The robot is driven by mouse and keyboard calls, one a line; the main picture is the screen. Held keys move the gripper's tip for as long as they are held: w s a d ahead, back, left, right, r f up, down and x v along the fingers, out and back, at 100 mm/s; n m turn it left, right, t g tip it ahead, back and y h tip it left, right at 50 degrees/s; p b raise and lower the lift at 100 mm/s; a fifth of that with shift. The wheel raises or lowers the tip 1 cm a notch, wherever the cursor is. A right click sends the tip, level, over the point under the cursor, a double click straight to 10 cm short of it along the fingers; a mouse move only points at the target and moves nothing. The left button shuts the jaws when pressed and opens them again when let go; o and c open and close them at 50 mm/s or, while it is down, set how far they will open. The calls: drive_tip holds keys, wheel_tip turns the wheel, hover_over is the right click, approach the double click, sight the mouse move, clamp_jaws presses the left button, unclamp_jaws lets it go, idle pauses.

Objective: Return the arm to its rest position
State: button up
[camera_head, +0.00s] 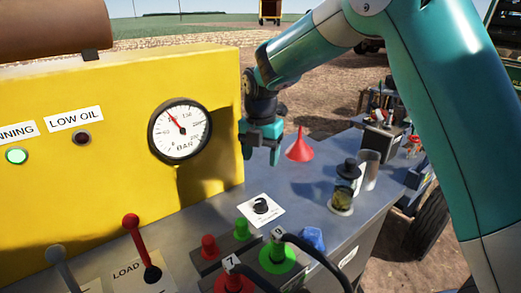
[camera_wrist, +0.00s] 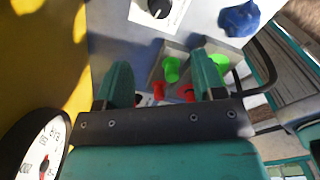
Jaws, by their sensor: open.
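My gripper (camera_head: 261,150) is teal and hangs at the end of my bent arm. It is in the air above the grey bench top, beside the right end of the yellow panel and to the right of the pressure gauge (camera_head: 180,131). In the wrist view the two fingers of my gripper (camera_wrist: 163,85) stand well apart with nothing held between them. Beyond the fingers, the green and red fittings show lower down on the bench.
The yellow panel (camera_head: 90,180) stands close on the left. On the bench are a red funnel (camera_head: 300,148), a glass jar (camera_head: 343,190), a black knob (camera_head: 260,206), a blue cloth (camera_head: 312,238) and a red-handled lever (camera_head: 140,245). Black hoses (camera_head: 318,258) arch at the front.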

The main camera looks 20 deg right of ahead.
drive_tip(key=shift+r, duration=0.95)
drive_tip(key=s+a+r+m+y, duration=0.2)
drive_tip(key=s+m, duration=0.8)
drive_tip(key=s, duration=0.5)
drive_tip(key=s+a+r+m+y, duration=0.2)
drive_tip(key=s+r+m, duration=0.2)
drive_tip(key=s+m, duration=0.6)
drive_tip(key=s, duration=0.6)
drive_tip(key=shift+a+m, duration=0.3)
drive_tip(key=shift+a, duration=0.05)
idle(1.0)
